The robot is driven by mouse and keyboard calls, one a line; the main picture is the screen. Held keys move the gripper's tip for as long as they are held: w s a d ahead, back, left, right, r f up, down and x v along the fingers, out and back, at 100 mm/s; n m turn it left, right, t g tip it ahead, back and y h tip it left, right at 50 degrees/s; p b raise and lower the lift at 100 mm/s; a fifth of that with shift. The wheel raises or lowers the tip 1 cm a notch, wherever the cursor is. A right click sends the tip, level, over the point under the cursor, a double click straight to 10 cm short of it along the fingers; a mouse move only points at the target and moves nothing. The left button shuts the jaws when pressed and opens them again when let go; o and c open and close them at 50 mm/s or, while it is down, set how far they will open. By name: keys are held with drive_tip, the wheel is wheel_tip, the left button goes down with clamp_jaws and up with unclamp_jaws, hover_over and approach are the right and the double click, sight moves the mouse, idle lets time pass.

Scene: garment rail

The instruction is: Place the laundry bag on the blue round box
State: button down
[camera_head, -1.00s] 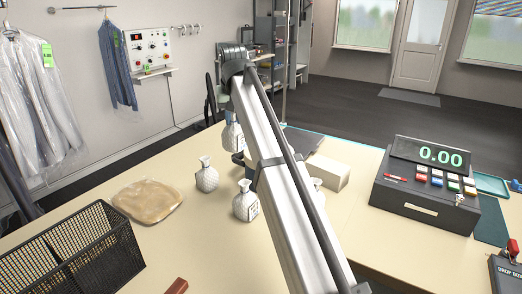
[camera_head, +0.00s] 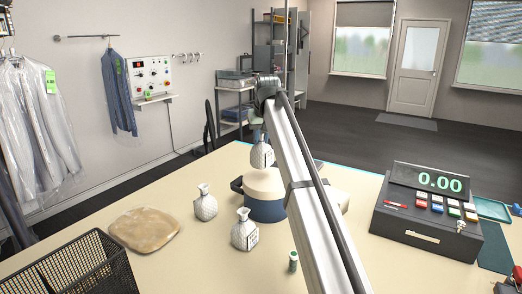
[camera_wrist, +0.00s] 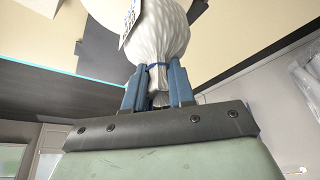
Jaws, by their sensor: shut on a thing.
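My gripper (camera_wrist: 158,84) is shut on the neck of a white laundry bag (camera_wrist: 155,35) with a tag and a blue tie. In the head view this bag (camera_head: 262,155) hangs upright, its lower end at the cream lid of the blue round box (camera_head: 265,208). I cannot tell whether bag and lid touch. The box stands on the counter, its right side partly hidden by my arm. Two similar bags stand on the counter: one (camera_head: 205,205) left of the box, one with a tag (camera_head: 244,232) in front of it.
A flat tan bundle (camera_head: 145,230) and a black mesh basket (camera_head: 82,272) are at the left. A small green-capped bottle (camera_head: 293,261) stands in front of the box. A pale block (camera_head: 340,200) lies behind my arm. A cash register (camera_head: 425,215) stands at the right.

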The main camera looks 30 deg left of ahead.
sight(261, 147)
drive_tip(key=shift+f, duration=2)
drive_tip(key=shift+f, duration=0.2)
drive_tip(key=c, duration=0.9)
unclamp_jaws()
drive_tip(key=shift+c, duration=0.2)
drive_tip(key=v, duration=1.2)
drive_tip(key=shift+r, duration=0.2)
